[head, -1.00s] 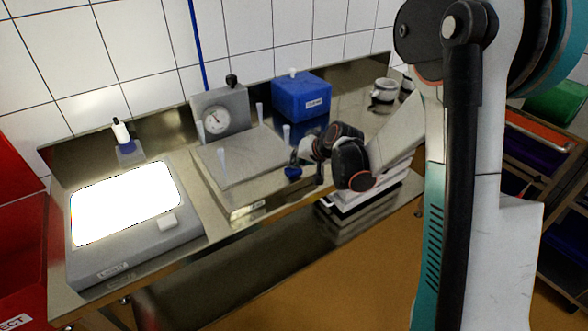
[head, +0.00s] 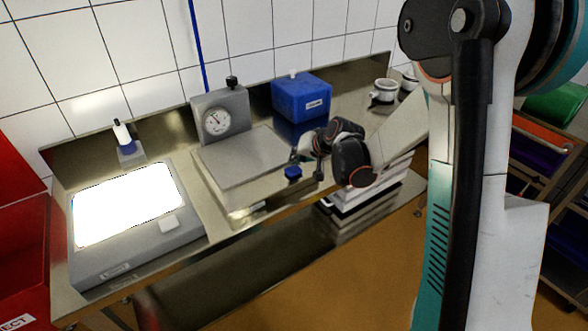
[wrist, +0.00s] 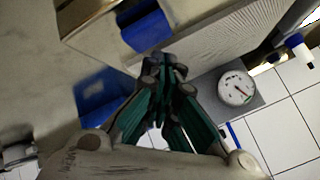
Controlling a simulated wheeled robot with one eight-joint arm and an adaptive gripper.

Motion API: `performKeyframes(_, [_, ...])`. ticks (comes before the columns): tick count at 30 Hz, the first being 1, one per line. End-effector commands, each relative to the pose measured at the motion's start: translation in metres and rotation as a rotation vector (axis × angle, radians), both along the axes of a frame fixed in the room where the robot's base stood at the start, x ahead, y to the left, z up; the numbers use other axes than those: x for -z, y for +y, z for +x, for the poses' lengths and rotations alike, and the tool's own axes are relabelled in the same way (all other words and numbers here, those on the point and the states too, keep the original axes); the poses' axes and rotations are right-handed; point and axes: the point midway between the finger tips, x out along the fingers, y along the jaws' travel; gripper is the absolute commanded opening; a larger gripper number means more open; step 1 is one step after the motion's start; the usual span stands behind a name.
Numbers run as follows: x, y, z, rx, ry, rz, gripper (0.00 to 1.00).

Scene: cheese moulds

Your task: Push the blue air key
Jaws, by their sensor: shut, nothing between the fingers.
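The blue air key (head: 292,172) is a small blue block at the right front corner of the grey press plate (head: 240,157). In the wrist view the key (wrist: 147,31) is at the upper middle, just beyond my fingertips. My gripper (head: 298,157) is shut and empty, directly above and beside the key. In the wrist view the gripper's teal fingers (wrist: 173,68) meet close to the key. I cannot tell whether the fingertips touch it. A round dial gauge (head: 215,122) stands behind the plate and also shows in the wrist view (wrist: 237,88).
A blue box (head: 302,97) stands behind my gripper, on the steel bench. A lit light panel (head: 127,204) on a grey base and a white-and-blue bottle (head: 124,137) are at the left. White cups (head: 384,91) stand at the back right. A red bin (head: 20,250) is at far left.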

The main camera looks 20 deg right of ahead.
Motion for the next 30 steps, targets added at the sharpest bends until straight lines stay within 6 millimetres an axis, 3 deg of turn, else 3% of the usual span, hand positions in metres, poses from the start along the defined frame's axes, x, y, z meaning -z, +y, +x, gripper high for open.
performKeyframes(18, [-0.056, 0.000, 0.000, 0.000, 0.000, 0.000, 0.00])
performKeyframes(30, [-0.056, 0.000, 0.000, 0.000, 0.000, 0.000, 0.00])
